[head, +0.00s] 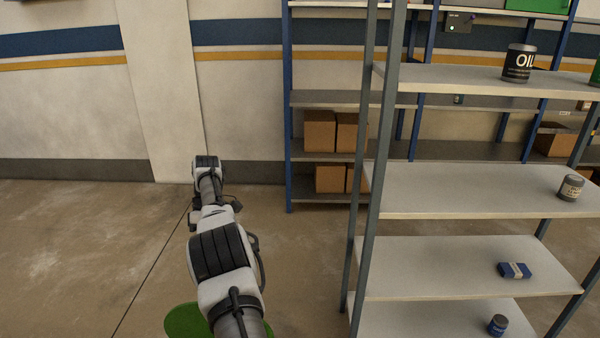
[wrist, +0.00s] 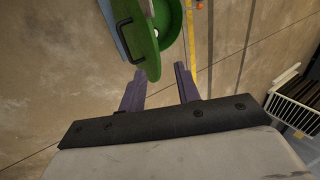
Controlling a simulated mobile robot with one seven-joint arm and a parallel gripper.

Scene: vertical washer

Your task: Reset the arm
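My arm (head: 219,250) reaches up and forward from the bottom of the head view, left of the shelf. Its far visible end is in front of the back wall. My gripper does not show clearly in the head view. In the wrist view my gripper (wrist: 159,68) has its two purple-grey fingers apart, with nothing held between them. A green rounded body with a dark handle (wrist: 145,40) shows beyond the fingertips; I cannot tell if it is part of me.
A grey metal shelf (head: 480,190) stands close on the right, holding an oil can (head: 519,62), a small can (head: 571,187), a blue packet (head: 514,270) and a dark jar (head: 498,325). A blue-framed rack with cardboard boxes (head: 320,131) stands behind. The floor (head: 80,250) at left is clear.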

